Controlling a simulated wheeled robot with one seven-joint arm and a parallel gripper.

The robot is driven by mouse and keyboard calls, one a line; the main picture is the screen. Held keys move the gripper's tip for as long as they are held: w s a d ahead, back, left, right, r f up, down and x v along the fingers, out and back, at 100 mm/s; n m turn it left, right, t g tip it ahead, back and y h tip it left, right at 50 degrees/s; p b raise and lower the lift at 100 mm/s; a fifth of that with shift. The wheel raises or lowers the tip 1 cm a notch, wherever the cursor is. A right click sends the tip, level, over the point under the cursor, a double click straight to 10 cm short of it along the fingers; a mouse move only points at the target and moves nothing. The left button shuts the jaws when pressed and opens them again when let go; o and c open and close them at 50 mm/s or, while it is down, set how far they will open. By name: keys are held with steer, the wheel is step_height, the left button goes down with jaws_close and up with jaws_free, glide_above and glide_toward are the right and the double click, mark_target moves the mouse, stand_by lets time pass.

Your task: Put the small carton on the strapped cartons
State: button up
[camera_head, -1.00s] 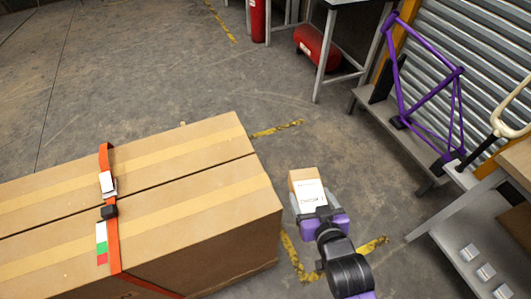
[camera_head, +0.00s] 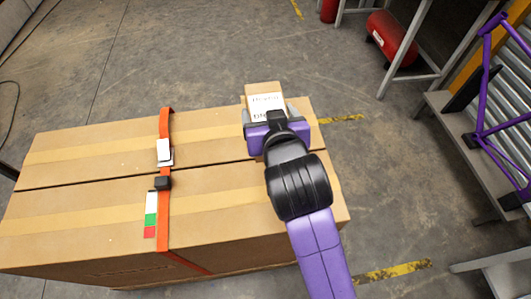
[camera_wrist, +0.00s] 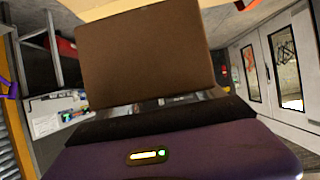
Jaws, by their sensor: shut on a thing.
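The small carton (camera_head: 265,103) is brown with a white printed label. My gripper (camera_head: 268,118) is shut on it, with a grey finger on each side. In the head view the carton shows over the far right part of the strapped cartons (camera_head: 85,208); whether it touches them cannot be told. The strapped cartons are two long brown boxes side by side, bound by an orange strap (camera_head: 164,200) with a black buckle. In the wrist view the small carton (camera_wrist: 145,55) fills the upper middle as a plain brown face.
My arm crosses above the right end of the strapped cartons. The top left of the strap is bare. A red tank (camera_head: 391,40) lies under a metal table at the back right. A purple bicycle frame (camera_head: 490,90) stands at the right edge. Grey floor lies open behind the cartons.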

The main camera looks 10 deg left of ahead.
step_height(320, 180, down, 17)
steer(key=shift+f, duration=0.1)
stand_by(0.4)
steer(key=shift+b, duration=0.3)
steer(key=o, duration=1.9)
steer(key=shift+f, duration=0.2)
steer(key=shift+o, duration=0.2)
steer(key=shift+r, duration=0.1)
steer(key=shift+s+r, duration=0.1)
steer(key=shift+r, duration=0.05)
steer(key=v, duration=1.1)
steer(key=shift+s+d+r, duration=0.15)
steer(key=shift+s+r, duration=0.05)
steer(key=shift+s, duration=0.15)
